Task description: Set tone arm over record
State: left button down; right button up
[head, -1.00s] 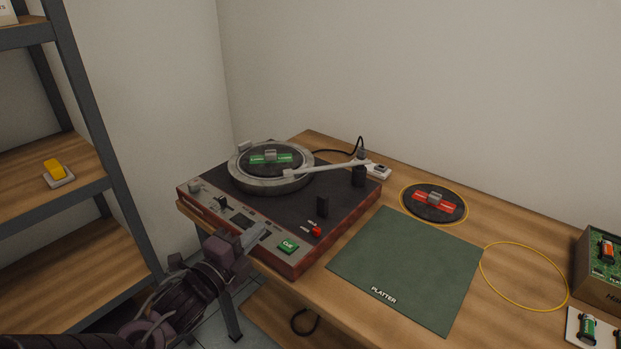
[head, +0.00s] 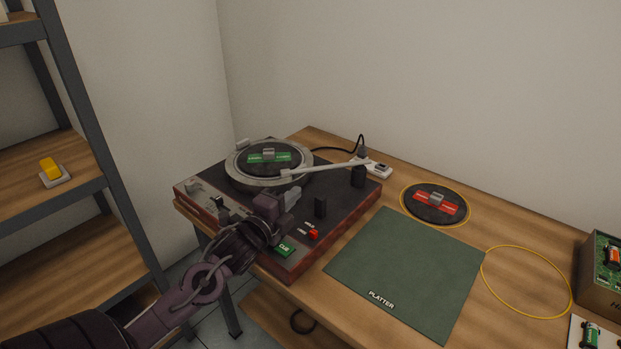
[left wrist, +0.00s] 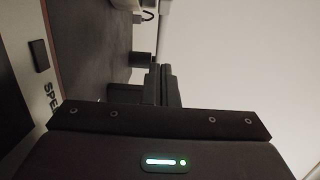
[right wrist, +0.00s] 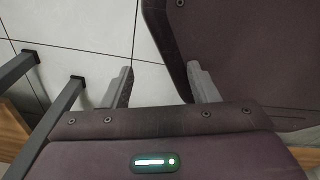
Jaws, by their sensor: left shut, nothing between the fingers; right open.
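The turntable (head: 335,213) stands on the wooden table, with a green-labelled record (head: 255,158) on its round platter (head: 240,179). The pale tone arm (head: 325,167) runs from its dark pivot block at the right to the platter's right edge; its head end lies at or just over that edge, and I cannot tell whether it touches. My left gripper (head: 293,194) is shut and empty, above the deck in front of the tone arm's head end. In the left wrist view its fingers (left wrist: 160,85) are together. My right gripper (right wrist: 160,85) is open and empty, away from the turntable over the floor.
A small dark upright block (head: 320,207), a red button (head: 314,234) and a green CUE button (head: 284,249) sit near my left gripper. A green mat (head: 410,270) and a red-labelled record (head: 436,203) lie to the right. A shelf (head: 85,130) stands at the left.

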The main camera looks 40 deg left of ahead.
aim_at(303, 173)
pick_arm(q)
jog(key=w, duration=0.6)
jog(key=shift+w+a, duration=0.25)
jog(key=shift+w, duration=0.8)
pick_arm(e)
jog(key=shift+s+r, duration=0.1)
jog(key=shift+s, duration=0.35)
pick_arm(q)
jog(key=shift+a, duration=0.1)
jog(key=w+a, duration=0.2)
jog(key=a, duration=0.1)
jog(key=shift+f, duration=0.1)
jog(key=shift+d, duration=0.1)
